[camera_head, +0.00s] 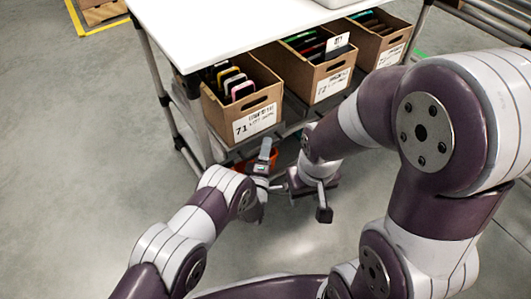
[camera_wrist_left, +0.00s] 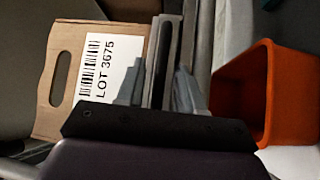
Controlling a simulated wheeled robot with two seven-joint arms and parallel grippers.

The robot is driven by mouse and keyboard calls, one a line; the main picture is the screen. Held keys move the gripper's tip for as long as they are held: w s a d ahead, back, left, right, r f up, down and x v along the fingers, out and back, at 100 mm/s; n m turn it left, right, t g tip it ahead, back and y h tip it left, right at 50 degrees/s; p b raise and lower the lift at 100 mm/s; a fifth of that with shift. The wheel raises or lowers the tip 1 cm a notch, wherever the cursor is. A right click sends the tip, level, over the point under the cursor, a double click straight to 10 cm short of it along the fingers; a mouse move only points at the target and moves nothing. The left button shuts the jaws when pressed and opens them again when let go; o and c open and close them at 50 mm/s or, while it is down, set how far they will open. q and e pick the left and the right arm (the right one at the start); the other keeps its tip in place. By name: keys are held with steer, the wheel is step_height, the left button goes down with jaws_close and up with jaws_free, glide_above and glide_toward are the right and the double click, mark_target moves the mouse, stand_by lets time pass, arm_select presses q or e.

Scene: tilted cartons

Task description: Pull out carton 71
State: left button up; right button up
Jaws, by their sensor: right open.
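Carton 71 (camera_head: 221,119) is an open-topped brown cardboard box with a handle slot and a white numbered label on its front. It stands at the left end of the shelf under the white tabletop, with several coloured items inside. In the left wrist view a carton front (camera_wrist_left: 63,62) shows a handle slot and a LOT 3675 label; its number is not readable there. My left gripper (camera_head: 264,158) is low in front of carton 71, fingers apart, with the shelf edge behind the gap (camera_wrist_left: 158,90). My right gripper (camera_head: 308,192) is open, right of the left one, apart from the cartons.
Carton 72 (camera_head: 298,88) and another carton (camera_head: 366,56) stand further right on the shelf. The white tabletop (camera_head: 235,25) overhangs them. An orange bin (camera_wrist_left: 241,90) sits below the shelf, near my left gripper. A table leg (camera_head: 198,125) stands left of carton 71.

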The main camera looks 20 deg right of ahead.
arm_select(q)
steer(key=shift+w, duration=0.1)
steer(key=shift+c, duration=0.4)
jaws_close()
steer(key=shift+d, duration=0.1)
